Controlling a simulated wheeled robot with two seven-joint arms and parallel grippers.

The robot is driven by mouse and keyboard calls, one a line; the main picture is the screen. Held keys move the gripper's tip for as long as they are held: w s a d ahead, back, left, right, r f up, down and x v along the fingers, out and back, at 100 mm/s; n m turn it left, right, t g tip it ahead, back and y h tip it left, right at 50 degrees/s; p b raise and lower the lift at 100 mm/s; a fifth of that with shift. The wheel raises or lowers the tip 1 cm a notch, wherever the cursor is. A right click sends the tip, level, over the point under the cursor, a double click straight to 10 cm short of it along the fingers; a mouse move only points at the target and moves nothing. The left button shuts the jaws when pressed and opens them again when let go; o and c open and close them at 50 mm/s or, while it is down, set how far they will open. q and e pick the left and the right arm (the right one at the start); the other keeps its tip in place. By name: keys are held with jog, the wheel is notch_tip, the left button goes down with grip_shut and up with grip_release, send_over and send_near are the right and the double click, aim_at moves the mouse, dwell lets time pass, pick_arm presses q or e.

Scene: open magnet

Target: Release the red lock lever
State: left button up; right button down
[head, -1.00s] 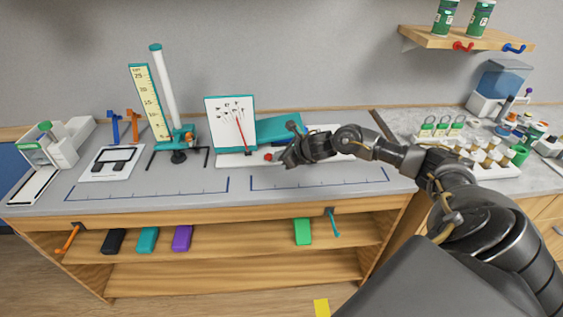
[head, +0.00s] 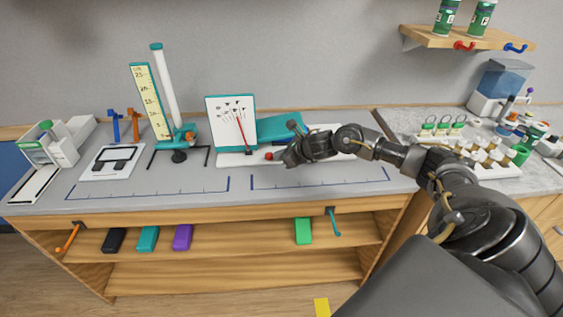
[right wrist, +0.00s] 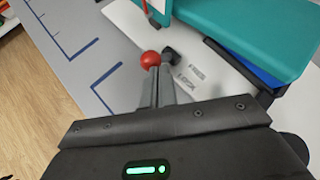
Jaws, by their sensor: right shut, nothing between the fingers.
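The red lock lever's round knob (head: 269,156) shows at the front edge of the white base (head: 236,160) of the teal device. In the right wrist view the red knob (right wrist: 150,59) is just beyond my fingertips, with a dark fitting (right wrist: 172,57) beside it and lettering that seems to read LOCK on the base. My right gripper (head: 281,159) is shut and empty, its fingertips (right wrist: 153,75) close to the knob. I cannot tell whether they touch it. The lever's arm is mostly hidden by the fingers. My left gripper is not in view.
A white chart panel with a red needle (head: 231,122) stands just left of the teal body (head: 279,128). A tall tube stand (head: 167,90) is farther left. The grey bench top in front (head: 240,188) is clear. Racks and bottles stand on the right counter.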

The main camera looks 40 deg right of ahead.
jog(key=shift+r, duration=0.1)
jog(key=shift+r+p, duration=0.35)
jog(key=shift+r, duration=0.35)
jog(key=shift+f, duration=0.1)
jog(key=s+b, duration=0.1)
jog(key=s+d+f, duration=0.1)
jog(key=s+b, duration=0.1)
jog(key=shift+d+f+b, duration=0.35)
jog(key=shift+d, duration=0.05)
jog(key=s+r+b, duration=0.3)
jog(key=s+r, duration=0.1)
jog(key=s, duration=0.5)
jog(key=shift+s+d+r, duration=0.25)
jog(key=shift+d+r, duration=0.1)
jog(key=shift+d, duration=0.05)
